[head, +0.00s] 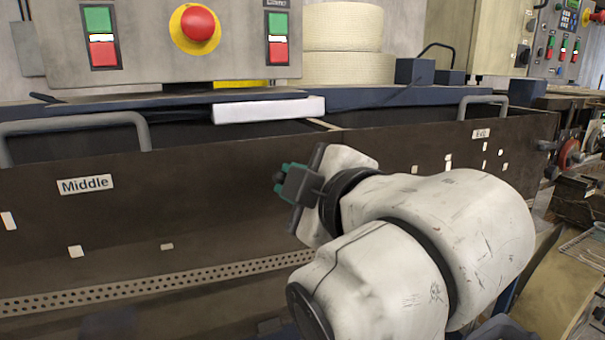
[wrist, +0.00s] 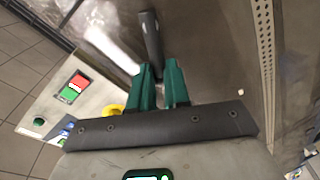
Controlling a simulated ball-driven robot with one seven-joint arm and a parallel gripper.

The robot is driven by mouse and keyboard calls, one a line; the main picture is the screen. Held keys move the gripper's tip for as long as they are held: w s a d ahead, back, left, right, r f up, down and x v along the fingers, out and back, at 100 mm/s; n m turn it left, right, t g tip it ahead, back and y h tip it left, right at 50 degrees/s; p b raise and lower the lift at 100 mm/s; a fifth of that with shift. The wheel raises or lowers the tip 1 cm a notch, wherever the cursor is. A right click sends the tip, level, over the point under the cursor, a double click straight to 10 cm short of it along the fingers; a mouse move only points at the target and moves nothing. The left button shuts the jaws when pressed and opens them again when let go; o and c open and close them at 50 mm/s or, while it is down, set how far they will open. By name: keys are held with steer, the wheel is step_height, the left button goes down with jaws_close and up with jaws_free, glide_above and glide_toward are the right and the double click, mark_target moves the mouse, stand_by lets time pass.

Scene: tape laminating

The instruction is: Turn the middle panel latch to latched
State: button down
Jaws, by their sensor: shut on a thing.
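The middle panel (head: 120,215) is a dark brown board with a "Middle" label (head: 85,184) in the head view. My gripper (head: 281,178) is in front of its right part, with green fingertips towards the panel. In the wrist view the green fingers (wrist: 160,70) are close together, shut on the latch (wrist: 150,40). The latch is a dark grey bar that runs up from the fingertips. In the head view my gripper and wrist hide most of the latch, so its turn angle is hard to tell.
Above the panel are a control box with a red stop button (head: 196,24) and a white block (head: 268,110). Grey handles (head: 75,121) rise from the panel tops. An end panel (head: 450,165) stands to the right. A perforated strip (head: 150,288) runs below.

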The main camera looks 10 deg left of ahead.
steer(key=n, duration=0.1)
steer(key=f+n, duration=0.1)
steer(key=n, duration=0.1)
steer(key=a+f+n+h+b, duration=0.1)
steer(key=shift+s+f+n+t, duration=0.2)
steer(key=shift+s+n+t, duration=0.05)
steer(key=shift+n+t, duration=0.05)
stand_by(0.5)
steer(key=c, duration=1.1)
jaws_free()
steer(key=shift+d, duration=0.1)
steer(key=b+v, duration=0.1)
steer(key=v, duration=0.9)
steer(key=shift+s+b, duration=0.35)
steer(key=shift+d+r, duration=0.1)
